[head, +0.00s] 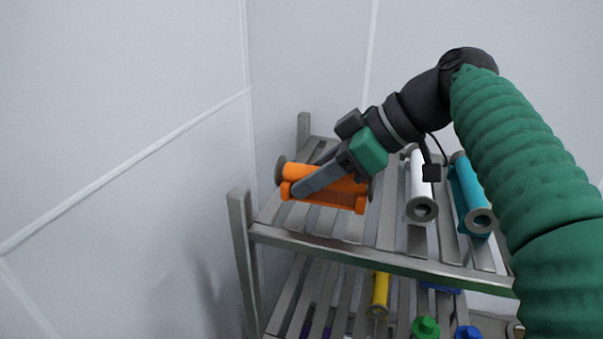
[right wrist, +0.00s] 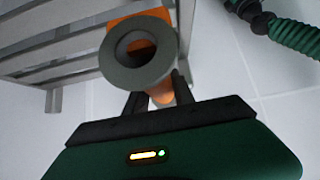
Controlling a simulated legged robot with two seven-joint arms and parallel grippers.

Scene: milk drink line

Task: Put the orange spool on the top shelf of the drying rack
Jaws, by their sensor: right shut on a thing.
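The orange spool (head: 325,198) has grey end discs and shows at the left part of the drying rack's slatted top shelf (head: 345,253). My right gripper (head: 302,190) is shut on the orange spool, coming from the upper right. I cannot tell whether the spool touches the slats. In the right wrist view the spool's grey end disc (right wrist: 137,58) faces the camera between the dark fingers, with the rack's slats (right wrist: 45,45) behind it. My left gripper is not in the head view.
A white spool (head: 417,182) and a teal spool (head: 467,190) lie on the top shelf to the right. The lower shelf holds a yellow spool (head: 380,292), a green one (head: 425,328) and others. A rack post (head: 241,235) stands at the front left. Pale walls are close behind.

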